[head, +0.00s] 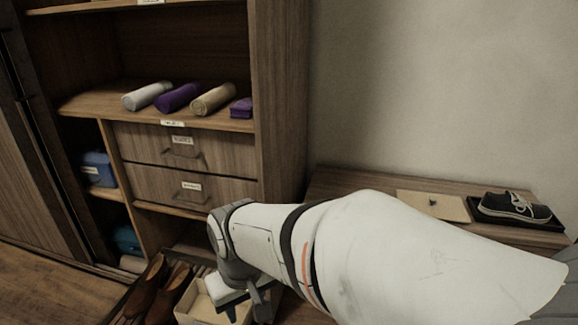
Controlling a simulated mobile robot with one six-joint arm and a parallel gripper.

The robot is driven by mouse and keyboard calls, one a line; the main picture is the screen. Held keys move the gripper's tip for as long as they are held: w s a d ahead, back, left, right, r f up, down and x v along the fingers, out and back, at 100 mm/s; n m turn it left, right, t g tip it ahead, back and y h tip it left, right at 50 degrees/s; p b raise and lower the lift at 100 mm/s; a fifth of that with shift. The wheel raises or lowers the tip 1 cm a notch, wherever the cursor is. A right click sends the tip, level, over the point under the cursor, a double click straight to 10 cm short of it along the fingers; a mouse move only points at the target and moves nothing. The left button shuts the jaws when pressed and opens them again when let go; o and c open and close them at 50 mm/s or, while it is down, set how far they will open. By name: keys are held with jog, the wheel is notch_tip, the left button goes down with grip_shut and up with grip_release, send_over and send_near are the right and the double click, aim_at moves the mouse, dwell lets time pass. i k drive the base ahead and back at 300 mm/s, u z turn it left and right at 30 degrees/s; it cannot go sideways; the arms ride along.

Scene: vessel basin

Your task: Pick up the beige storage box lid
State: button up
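The beige storage box lid (433,205) is a flat panel with a small dark knob on top. It lies on the wooden bench at the right, behind my arm, which hides part of the area in front of it. An open beige box (196,309) stands low at the bottom of the view, left of the bench. My gripper (246,308) points down over or beside this box, far to the left of the lid. Its fingertips are partly hidden and cut off by the lower edge, so its opening is unclear.
A black and white shoe (514,207) sits on a dark tray right beside the lid. Brown shoes (160,288) stand left of the box. A wooden cabinet (280,110) with drawers and rolled towels (178,97) rises at the left. The wall above the bench is clear.

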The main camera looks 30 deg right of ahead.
aim_at(443, 208)
jog(key=u, duration=1.35)
jog(key=k, duration=1.35)
jog(key=z, duration=2.35)
jog(key=i, duration=1.65)
jog(key=z, duration=0.05)
